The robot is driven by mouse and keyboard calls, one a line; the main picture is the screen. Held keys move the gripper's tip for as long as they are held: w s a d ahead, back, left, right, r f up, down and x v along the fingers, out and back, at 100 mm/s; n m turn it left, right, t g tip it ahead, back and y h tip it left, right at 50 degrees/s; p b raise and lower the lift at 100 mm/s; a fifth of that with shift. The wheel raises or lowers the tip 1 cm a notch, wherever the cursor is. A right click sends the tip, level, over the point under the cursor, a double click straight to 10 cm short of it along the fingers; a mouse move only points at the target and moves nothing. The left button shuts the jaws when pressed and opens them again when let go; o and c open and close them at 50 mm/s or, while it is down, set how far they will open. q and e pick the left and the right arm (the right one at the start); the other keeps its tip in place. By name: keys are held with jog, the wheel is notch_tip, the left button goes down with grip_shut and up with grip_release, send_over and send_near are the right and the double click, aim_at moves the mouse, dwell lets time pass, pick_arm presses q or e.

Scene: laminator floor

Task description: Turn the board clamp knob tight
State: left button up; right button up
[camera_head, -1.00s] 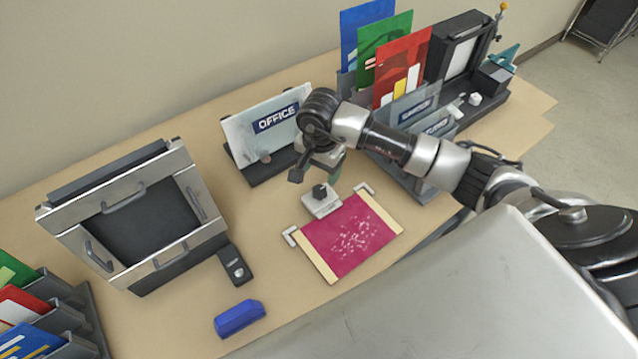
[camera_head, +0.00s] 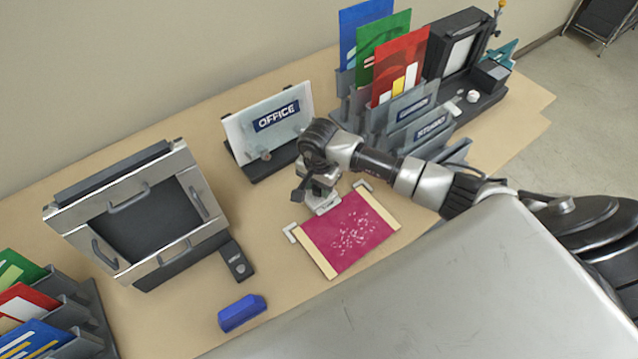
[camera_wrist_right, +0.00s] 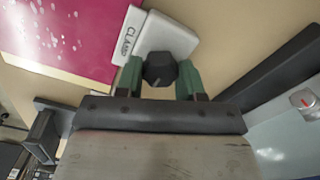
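The board clamp (camera_wrist_right: 165,35) is a pale block marked CLAMP with a dark faceted knob (camera_wrist_right: 160,69) on it. In the head view the clamp (camera_head: 322,204) sits at the back edge of a magenta board (camera_head: 350,236) with cream side strips. My right gripper (camera_wrist_right: 160,70) points down over the clamp, its green fingers on either side of the knob. They look very near the knob's sides; I cannot tell whether they press on it. In the head view my right gripper (camera_head: 320,188) hides most of the knob. My left gripper is not in view.
An OFFICE sign (camera_head: 268,122) stands behind the clamp. A framed device (camera_head: 140,215) stands at left, a blue block (camera_head: 242,313) in front of it. File holders (camera_head: 408,115) stand at back right. Bare table lies between the blue block and the board.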

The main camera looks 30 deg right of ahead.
jog(key=c, duration=0.3)
jog(key=m+b, duration=0.2)
jog(key=shift+f+m+b, duration=0.1)
jog(key=shift+m+b, duration=0.3)
jog(key=m+b, duration=0.2)
jog(key=m, duration=0.2)
jog(key=shift+b, duration=0.3)
jog(key=m+b, duration=0.2)
jog(key=m, duration=0.3)
jog(key=shift+m+b, duration=0.3)
jog(key=shift+m, duration=0.1)
jog(key=shift+m+b, duration=0.9)
jog(key=shift+m, duration=1.7)
jog(key=shift+r, duration=0.2)
